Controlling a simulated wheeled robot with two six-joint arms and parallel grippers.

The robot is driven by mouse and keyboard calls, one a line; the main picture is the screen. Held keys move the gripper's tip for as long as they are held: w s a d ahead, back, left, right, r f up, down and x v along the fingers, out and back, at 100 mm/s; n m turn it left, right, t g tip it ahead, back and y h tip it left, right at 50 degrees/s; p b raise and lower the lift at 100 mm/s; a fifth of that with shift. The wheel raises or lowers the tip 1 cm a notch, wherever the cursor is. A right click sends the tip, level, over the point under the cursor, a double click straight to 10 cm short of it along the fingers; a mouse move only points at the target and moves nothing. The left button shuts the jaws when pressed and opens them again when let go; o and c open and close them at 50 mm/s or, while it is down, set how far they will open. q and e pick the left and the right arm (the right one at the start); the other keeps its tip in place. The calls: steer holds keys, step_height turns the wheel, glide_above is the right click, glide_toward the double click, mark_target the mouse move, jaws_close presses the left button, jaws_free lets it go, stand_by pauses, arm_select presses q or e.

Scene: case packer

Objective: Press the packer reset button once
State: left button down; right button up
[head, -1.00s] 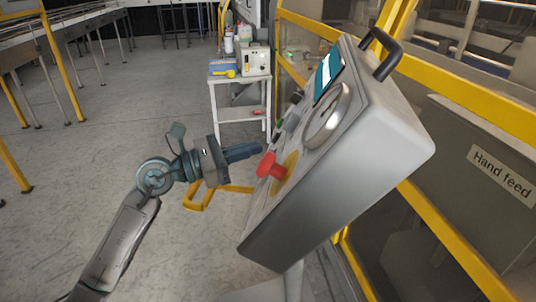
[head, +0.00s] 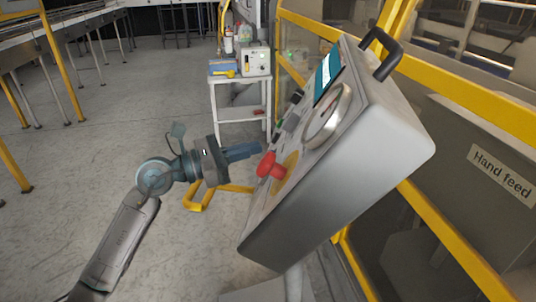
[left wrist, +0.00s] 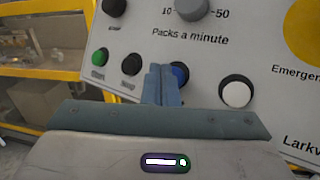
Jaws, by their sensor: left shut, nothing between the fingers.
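A tilted grey control panel (head: 345,175) stands in front of my left gripper (head: 258,148). In the left wrist view the panel face carries a blue button (left wrist: 181,75), partly hidden behind my shut, empty left fingers (left wrist: 161,72). Any label under the blue button is hidden, so I cannot read which one is reset. A green button (left wrist: 99,57) and a black button (left wrist: 132,64) lie to its left, and a white button (left wrist: 236,94) to its right. The fingertips are close to the panel face; I cannot tell whether they touch it. My right gripper is out of view.
A red emergency stop button (head: 270,166) on a yellow disc sticks out near my left fingers. A grey knob (left wrist: 191,8) sits higher on the panel. Yellow guard rails (head: 440,235) stand behind the panel. A small white trolley (head: 240,112) stands further back; floor at left is open.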

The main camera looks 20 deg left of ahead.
arm_select(q)
steer(key=shift+d, duration=0.1)
stand_by(0.4)
steer(key=shift+d+f, duration=0.2)
steer(key=shift+d, duration=0.1)
steer(key=shift+d+f, duration=0.2)
steer(key=shift+d, duration=0.1)
stand_by(0.6)
steer(key=shift+a+r, duration=0.1)
steer(key=shift+a, duration=0.05)
stand_by(0.3)
steer(key=shift+a+r, duration=0.3)
steer(key=shift+a, duration=0.25)
steer(key=shift+s+a+r+b, duration=0.1)
steer(key=shift+a+r+b, duration=0.35)
steer(key=shift+a, duration=0.25)
steer(key=shift+s+a+r+b, duration=0.15)
steer(key=shift+a+r+b, duration=0.25)
steer(key=shift+a, duration=0.3)
steer(key=shift+s+a+r+b, duration=0.1)
steer(key=shift+a+r+b, duration=0.3)
steer(key=shift+a, duration=0.3)
